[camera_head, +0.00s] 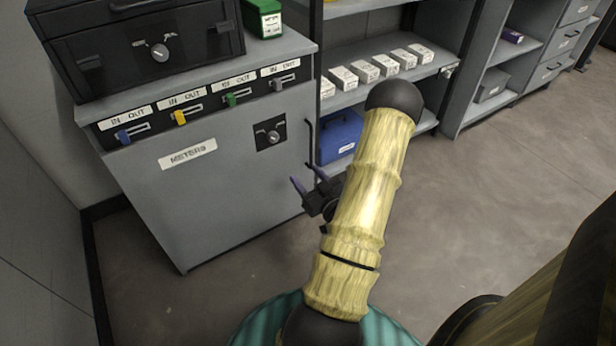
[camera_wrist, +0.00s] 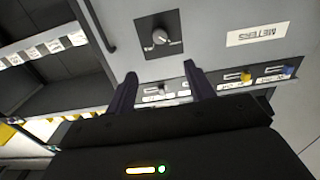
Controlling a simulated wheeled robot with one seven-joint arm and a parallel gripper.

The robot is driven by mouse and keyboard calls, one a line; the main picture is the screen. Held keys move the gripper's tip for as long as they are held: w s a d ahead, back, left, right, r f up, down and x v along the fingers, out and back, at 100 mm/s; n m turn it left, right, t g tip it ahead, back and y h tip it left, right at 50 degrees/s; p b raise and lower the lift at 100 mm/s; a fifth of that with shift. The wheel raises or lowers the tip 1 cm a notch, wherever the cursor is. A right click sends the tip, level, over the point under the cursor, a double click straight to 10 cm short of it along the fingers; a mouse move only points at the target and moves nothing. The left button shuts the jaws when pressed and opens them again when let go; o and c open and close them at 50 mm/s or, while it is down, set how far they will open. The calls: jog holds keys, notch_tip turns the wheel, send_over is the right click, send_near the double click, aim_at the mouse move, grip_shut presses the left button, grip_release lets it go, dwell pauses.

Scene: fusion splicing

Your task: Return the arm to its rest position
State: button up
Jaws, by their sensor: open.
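My arm, with yellow bamboo-like links, reaches across the middle of the head view. My gripper (camera_head: 309,186) shows left of the arm, in front of the right edge of the grey METERS cabinet (camera_head: 205,205). In the wrist view my gripper (camera_wrist: 158,85) has its two dark fingers spread apart with nothing between them. The cabinet front (camera_wrist: 215,60) lies beyond the fingers and appears upside down. Its knob (camera_wrist: 160,37) on a black plate shows above the fingertips. Whether the fingers touch the cabinet cannot be told; they look apart from it.
A black box (camera_head: 140,50) with a knob and a green box (camera_head: 263,18) stand on the cabinet. A shelf to the right holds several white boxes (camera_head: 366,70) and a blue bin (camera_head: 340,137). Colored sliders (camera_head: 180,118) line the cabinet's top. The floor (camera_head: 500,180) at right is clear.

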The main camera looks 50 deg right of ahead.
dwell(0.4)
jog(key=w+a+r+n+g+y+p, duration=0.2)
jog(key=w+a+r+n+g+y, duration=0.15)
jog(key=w+a+g, duration=0.6)
jog(key=s+a+r+g+p, duration=0.1)
jog(key=s+a+r+g, duration=0.2)
jog(key=a, duration=0.4)
jog(key=s+a+r, duration=0.3)
jog(key=s+a, duration=0.2)
jog(key=a, duration=0.1)
jog(key=s+a+r+g+p, duration=0.1)
jog(key=s+a+r+g, duration=0.2)
jog(key=a, duration=0.4)
notch_tip(320, 180, up, 38)
jog(key=s+p, duration=0.1)
jog(key=p, duration=3.7)
jog(key=shift+m+t+y, duration=0.35)
jog(key=shift+m+y, duration=0.1)
